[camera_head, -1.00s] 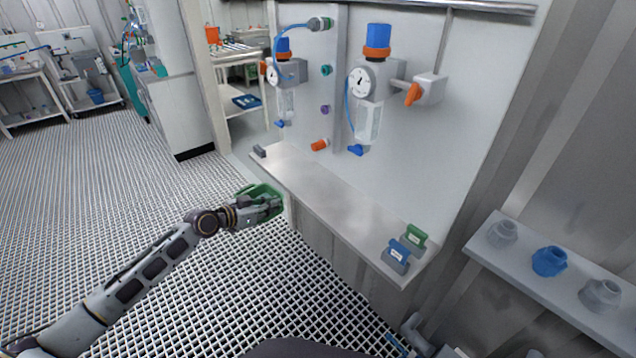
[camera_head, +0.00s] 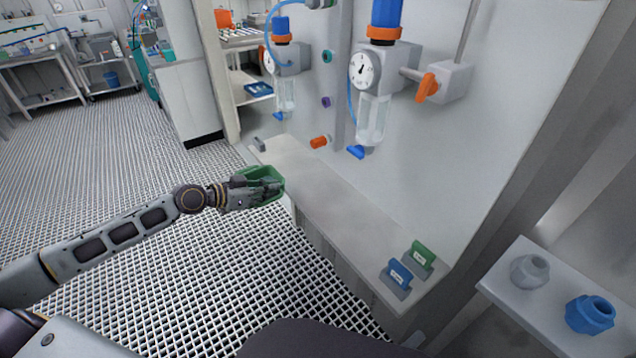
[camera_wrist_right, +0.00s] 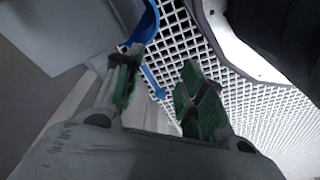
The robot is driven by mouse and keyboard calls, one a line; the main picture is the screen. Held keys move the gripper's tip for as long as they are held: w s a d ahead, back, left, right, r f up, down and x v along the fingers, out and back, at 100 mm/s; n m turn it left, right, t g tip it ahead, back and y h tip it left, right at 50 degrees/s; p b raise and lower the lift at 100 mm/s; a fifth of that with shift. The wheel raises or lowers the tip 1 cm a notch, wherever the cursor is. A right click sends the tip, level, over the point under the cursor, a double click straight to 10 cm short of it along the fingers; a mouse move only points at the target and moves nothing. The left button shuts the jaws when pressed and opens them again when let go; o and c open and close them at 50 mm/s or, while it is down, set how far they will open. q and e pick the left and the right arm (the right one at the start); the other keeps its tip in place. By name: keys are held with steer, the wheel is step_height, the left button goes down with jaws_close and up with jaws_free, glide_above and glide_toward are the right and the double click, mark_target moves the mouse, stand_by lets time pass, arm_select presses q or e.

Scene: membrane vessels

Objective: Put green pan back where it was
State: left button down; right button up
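A green label stand (camera_head: 423,254) and a blue label stand (camera_head: 399,274) stand at the ledge's near right end.
The middle of the ledge is clear; a small grey block (camera_head: 259,145) sits at its far end. Gauge units with blue caps (camera_head: 386,12) hang on the panel above. A side shelf (camera_head: 515,295) at right holds a grey fitting and a blue fitting (camera_head: 590,314).

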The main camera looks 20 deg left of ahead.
arm_select(q)
steer(key=shift+w+d+r, duration=0.15)
arm_select(e)
steer(key=shift+w+r, duration=0.25)
steer(key=shift+w, duration=0.1)
arm_select(q)
steer(key=shift+w+d, duration=0.15)
steer(key=shift+w, duration=0.05)
